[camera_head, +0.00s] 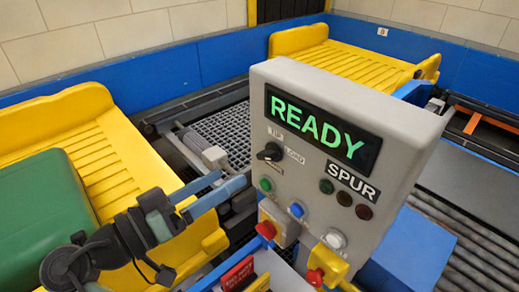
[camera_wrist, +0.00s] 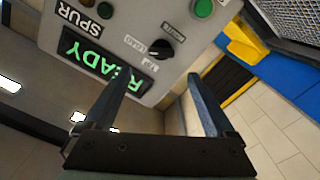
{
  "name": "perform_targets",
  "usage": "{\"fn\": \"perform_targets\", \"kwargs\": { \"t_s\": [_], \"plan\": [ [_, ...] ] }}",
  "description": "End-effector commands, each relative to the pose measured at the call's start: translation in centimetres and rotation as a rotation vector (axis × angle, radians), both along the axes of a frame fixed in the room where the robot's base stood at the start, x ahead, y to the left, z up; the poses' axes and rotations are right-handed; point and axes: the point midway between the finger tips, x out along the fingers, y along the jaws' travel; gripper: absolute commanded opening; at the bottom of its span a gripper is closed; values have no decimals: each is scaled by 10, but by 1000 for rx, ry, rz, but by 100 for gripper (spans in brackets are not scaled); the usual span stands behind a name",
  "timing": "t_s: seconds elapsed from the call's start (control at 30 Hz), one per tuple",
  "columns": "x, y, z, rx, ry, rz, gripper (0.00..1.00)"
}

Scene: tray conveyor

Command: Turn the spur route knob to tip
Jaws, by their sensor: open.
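The grey control box (camera_head: 232,128) carries a black rotary knob (camera_head: 270,152) with small labels around it; TIP and LOAD are readable in the head view. The knob also shows in the wrist view (camera_wrist: 160,49), upside down. I cannot clearly tell which label its pointer faces. A SPUR plate (camera_head: 350,183) and a green READY display (camera_head: 320,130) are on the same face. My gripper (camera_head: 232,180) is open and empty, left of and below the knob in the head view. In the wrist view my gripper (camera_wrist: 163,78) has the knob ahead, between its finger lines, apart from it.
A roller conveyor (camera_head: 470,245) runs right.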

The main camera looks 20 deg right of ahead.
Motion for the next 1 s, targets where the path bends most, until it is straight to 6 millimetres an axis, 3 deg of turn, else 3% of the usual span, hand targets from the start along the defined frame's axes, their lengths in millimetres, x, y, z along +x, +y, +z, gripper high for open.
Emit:
{"fn": "perform_targets", "kwargs": {
  "t_s": [0.2,0.43,0.87,0.9,1.0],
  "plan": [
    [15,-47,4,1,3,-5,90],
    [28,-80,3,1,3,-2,90],
    [33,-91,0,2,0,1,90],
    [33,-91,0,2,0,1,88],
    [33,-91,0,2,0,1,70]
  ]
}}
